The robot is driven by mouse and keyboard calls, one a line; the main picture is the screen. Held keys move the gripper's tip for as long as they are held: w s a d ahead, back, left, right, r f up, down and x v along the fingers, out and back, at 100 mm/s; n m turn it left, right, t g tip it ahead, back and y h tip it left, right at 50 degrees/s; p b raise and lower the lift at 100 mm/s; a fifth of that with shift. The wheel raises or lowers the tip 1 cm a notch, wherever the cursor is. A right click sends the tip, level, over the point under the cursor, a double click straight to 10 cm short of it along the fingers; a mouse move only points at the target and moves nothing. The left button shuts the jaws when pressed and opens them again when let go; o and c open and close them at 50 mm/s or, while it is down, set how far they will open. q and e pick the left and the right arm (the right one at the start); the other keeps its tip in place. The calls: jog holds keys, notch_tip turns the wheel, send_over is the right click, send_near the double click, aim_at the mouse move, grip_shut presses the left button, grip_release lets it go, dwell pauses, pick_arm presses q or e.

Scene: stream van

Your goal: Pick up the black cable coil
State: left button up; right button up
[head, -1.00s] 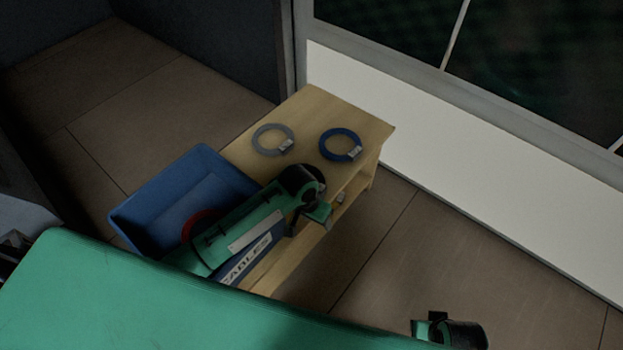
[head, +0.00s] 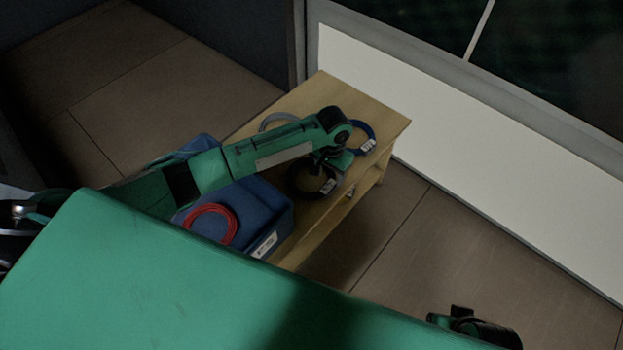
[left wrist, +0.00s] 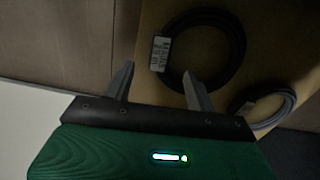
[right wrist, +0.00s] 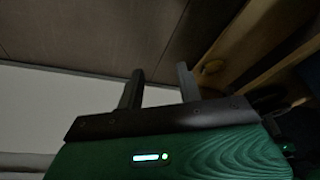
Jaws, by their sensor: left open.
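The black cable coil (head: 299,193) lies flat on the wooden bench near its front edge, with a pale tag on its right side. My left gripper (head: 332,163) is above the bench beside the coil, partly covering its far side. In the left wrist view the coil (left wrist: 237,52) lies just beyond the fingertips, its tag opposite the gap between them. The left gripper (left wrist: 158,80) is open and empty. My right gripper (right wrist: 158,76) is open and empty, away from the coil, with floor and the bench's side beyond it.
A blue cable coil (head: 371,133) and a grey coil (left wrist: 290,103) lie on the same bench (head: 375,108). A blue bin (head: 268,207) with a red coil (head: 234,226) stands at the bench's near end. A white wall panel (head: 440,120) runs behind.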

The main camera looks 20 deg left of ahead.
aim_at(328, 186)
pick_arm(q)
jog(key=shift+f, duration=1.45)
notch_tip(328, 186, down, 4)
jog(key=shift+r+b, duration=0.25)
jog(key=shift+b, duration=0.5)
jog(key=shift+f, duration=0.5)
jog(key=c, duration=1.1)
jog(key=shift+r, duration=0.1)
grip_shut()
pick_arm(e)
jog(key=shift+w+a+r+t, duration=0.1)
jog(key=shift+a+r+t, duration=0.15)
jog(key=shift+r, duration=0.3)
jog(key=shift+a+r+t, duration=0.15)
jog(key=shift+r+t, duration=0.1)
jog(key=shift+r, duration=0.3)
